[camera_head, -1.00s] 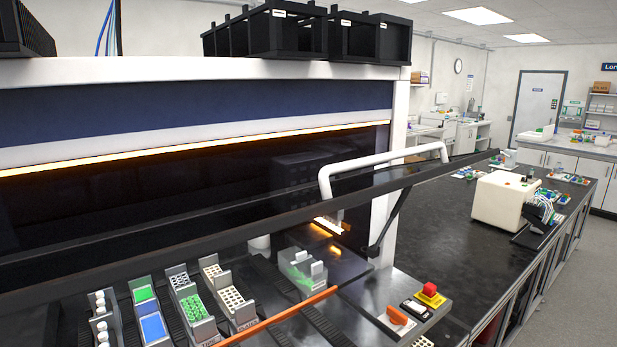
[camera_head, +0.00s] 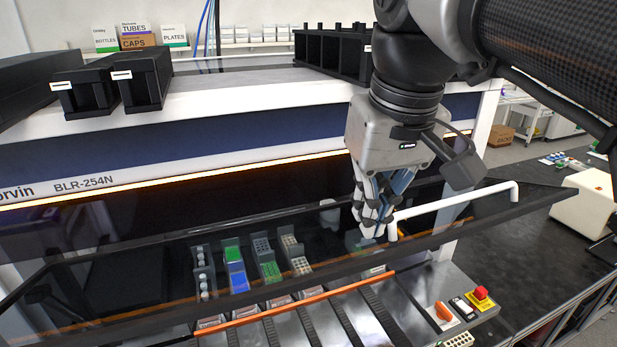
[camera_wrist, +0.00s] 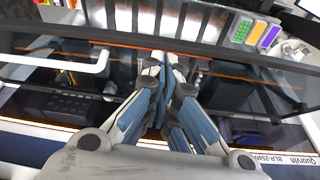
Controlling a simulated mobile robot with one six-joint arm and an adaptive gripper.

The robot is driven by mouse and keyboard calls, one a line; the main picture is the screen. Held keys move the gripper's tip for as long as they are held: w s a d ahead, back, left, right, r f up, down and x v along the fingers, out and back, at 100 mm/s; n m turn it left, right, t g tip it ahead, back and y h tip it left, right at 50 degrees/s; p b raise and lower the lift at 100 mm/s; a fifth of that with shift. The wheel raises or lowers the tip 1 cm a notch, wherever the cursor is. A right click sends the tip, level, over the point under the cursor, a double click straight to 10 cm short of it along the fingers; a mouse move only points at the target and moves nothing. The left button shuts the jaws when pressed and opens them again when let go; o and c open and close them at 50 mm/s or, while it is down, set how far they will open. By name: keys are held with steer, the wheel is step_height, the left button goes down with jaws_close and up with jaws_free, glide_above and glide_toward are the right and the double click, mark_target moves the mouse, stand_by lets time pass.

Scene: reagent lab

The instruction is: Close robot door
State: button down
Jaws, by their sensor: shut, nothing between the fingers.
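The robot door (camera_head: 330,262) is a see-through panel with a black frame, swung out at a tilt from the front of the white and blue machine, so it is open. Its white bar handle (camera_head: 455,205) is on the right part of the door. My gripper (camera_head: 374,230) points down, fingers together and empty, just left of the handle's left end in the head view. In the wrist view the fingertips (camera_wrist: 164,62) are over the door's dark edge (camera_wrist: 215,48). The white handle (camera_wrist: 60,60) lies apart, to their left. Whether the fingertips touch the door I cannot tell.
Racks with blue and green contents (camera_head: 237,278) stand on the deck behind the panel. A red button (camera_head: 480,293) and an orange switch (camera_head: 443,311) are at the lower right. Black bins (camera_head: 335,50) sit on top. A cream box (camera_head: 585,203) stands on the bench at right.

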steer(key=w+a+r+n+g, duration=0.1)
steer(key=w+a+r, duration=0.1)
steer(key=w+r, duration=0.25)
steer(key=f+b, duration=0.1)
steer(key=f, duration=0.2)
steer(key=f+b, duration=0.1)
steer(key=f, duration=0.5)
steer(key=shift+w+a+f+b, duration=0.15)
steer(key=shift+w+f+b, duration=0.15)
steer(key=shift+b, duration=0.1)
steer(key=f, duration=0.1)
steer(key=s+f, duration=0.1)
steer(key=f, duration=0.1)
steer(key=shift+s+d, duration=0.2)
steer(key=shift+f, duration=0.2)
steer(key=shift+w, duration=0.1)
steer(key=shift+f+b, duration=0.1)
steer(key=shift+b, duration=0.3)
